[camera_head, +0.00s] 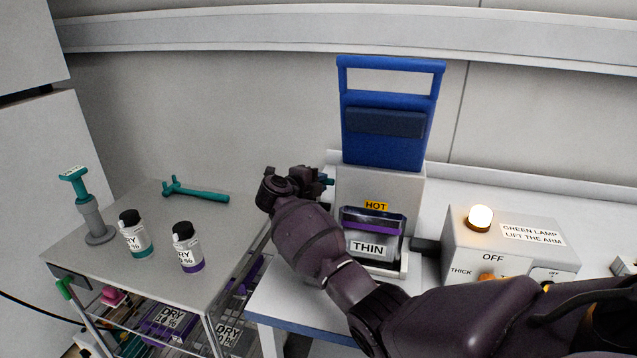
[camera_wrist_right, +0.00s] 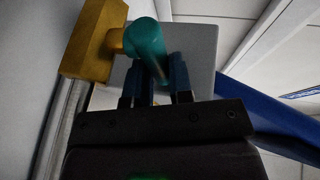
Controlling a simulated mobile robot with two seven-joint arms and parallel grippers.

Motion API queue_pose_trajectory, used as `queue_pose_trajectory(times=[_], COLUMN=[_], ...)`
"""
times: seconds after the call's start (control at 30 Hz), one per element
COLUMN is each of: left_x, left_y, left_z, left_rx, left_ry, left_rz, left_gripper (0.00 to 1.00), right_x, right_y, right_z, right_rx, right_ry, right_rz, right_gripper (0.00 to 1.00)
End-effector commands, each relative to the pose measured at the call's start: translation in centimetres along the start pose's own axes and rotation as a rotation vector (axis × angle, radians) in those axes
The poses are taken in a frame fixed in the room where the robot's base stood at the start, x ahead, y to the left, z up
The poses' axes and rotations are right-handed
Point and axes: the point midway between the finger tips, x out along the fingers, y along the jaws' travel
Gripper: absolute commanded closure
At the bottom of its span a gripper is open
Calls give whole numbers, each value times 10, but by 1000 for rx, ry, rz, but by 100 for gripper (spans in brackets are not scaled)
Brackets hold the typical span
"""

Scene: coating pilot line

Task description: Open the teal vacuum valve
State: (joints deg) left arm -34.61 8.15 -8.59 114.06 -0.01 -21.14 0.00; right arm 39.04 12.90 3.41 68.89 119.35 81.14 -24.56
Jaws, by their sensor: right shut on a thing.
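The teal valve handle (camera_wrist_right: 146,42) shows in the right wrist view, joined to a yellow block (camera_wrist_right: 86,42) beside a grey box. My right gripper (camera_wrist_right: 158,82) has its two dark blue fingers on either side of the handle's lower end and is shut on it. In the head view my right gripper (camera_head: 322,180) is at the left side of the grey press (camera_head: 385,192) with the HOT label. My arm and wrist hide most of the valve there. My left gripper is not in view.
A blue handled frame (camera_head: 383,145) rises from the press, with a THIN-labelled piece (camera_head: 368,247) in front. At right is a control box (camera_head: 510,240) with a lit lamp (camera_head: 480,217). The left cart (camera_head: 150,265) holds a teal wrench (camera_head: 196,191), two bottles and a teal-topped stand (camera_head: 93,215).

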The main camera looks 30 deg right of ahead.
Motion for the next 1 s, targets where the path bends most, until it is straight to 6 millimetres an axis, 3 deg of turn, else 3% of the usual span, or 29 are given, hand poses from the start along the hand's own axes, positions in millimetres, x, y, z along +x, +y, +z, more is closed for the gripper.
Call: queue_pose_trajectory(times=[0.27,0.63,1.0], left_x=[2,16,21], left_y=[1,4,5], left_z=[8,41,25], left_rx=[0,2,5], left_ry=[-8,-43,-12], left_rz=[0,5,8], left_gripper=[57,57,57], right_x=[-3,-11,-15], right_y=[2,7,3], right_z=[2,4,3], right_rx=[19,80,95], right_ry=[75,332,385], right_rz=[11,35,39], right_gripper=[100,100,100])
